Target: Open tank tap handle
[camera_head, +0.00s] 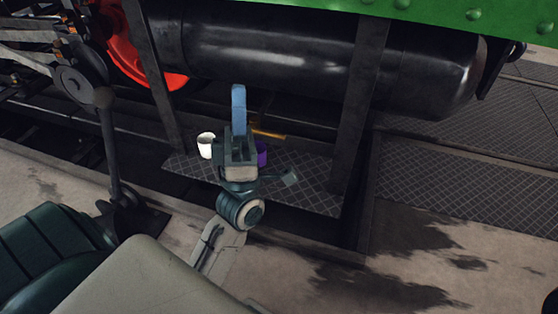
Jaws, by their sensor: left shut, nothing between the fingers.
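The black tank (300,50) is a long, shiny horizontal cylinder under the tram's green body. A thin orange-yellow bar (268,134) shows below the tank, just right of my left gripper's fingers; it may be the tap handle, but its left part is hidden behind the gripper. My left gripper (239,92) points up and away toward the underside of the tank, with its blue fingers shut and empty. I cannot tell whether it touches the bar. My right gripper is not in view.
A dark chequered step plate (308,178) hangs below the tank between two dark uprights (358,110). A white cup (206,145) and a partly hidden purple cup (262,154) stand beside my gripper. A lever stand (110,150) rises at left. Stained paving (420,240) lies open at right.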

